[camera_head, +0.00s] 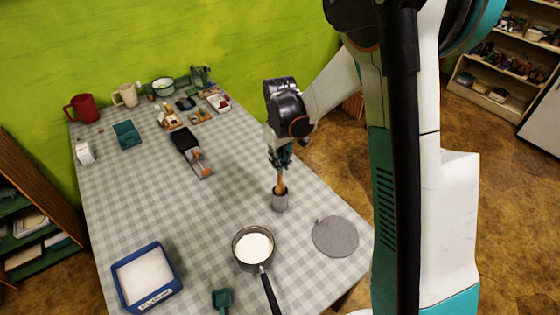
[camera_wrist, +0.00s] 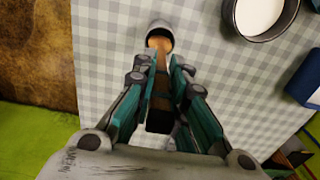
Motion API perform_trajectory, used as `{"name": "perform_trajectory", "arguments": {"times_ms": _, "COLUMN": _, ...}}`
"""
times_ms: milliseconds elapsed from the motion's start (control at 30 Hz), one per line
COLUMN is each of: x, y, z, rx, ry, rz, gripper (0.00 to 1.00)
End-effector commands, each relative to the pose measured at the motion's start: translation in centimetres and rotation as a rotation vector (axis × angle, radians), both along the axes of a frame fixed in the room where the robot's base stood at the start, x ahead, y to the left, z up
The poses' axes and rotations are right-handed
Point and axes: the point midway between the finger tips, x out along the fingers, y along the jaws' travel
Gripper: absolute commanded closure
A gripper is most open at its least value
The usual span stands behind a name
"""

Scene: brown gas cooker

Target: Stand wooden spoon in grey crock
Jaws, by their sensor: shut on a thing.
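The wooden spoon (camera_head: 281,183) is held by my gripper (camera_head: 280,158), which is shut on its upper part. The spoon points down, and its lower end is at the mouth of the grey crock (camera_head: 280,203) on the checked cloth. In the wrist view the spoon (camera_wrist: 158,65) runs between the fingers of my gripper (camera_wrist: 165,75) to the crock (camera_wrist: 160,29). Its far end overlaps the crock's opening and seems to be inside. How deep it sits is hidden.
A saucepan (camera_head: 240,234) with white contents stands in front of the crock. A round grey mat (camera_head: 335,237) lies to the right. A blue tray (camera_head: 174,260) is at the front left. A black and orange item (camera_head: 180,138) lies behind. The cloth's left middle is clear.

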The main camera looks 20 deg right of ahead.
Motion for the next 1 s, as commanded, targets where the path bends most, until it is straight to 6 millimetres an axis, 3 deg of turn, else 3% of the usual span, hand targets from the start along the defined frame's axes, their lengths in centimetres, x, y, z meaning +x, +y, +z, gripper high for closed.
{"name": "perform_trajectory", "arguments": {"times_ms": 1000, "x": 0.0, "y": 0.0, "z": -1.9, "rx": 0.0, "ry": 0.0, "rz": 0.0, "gripper": 1.0}}
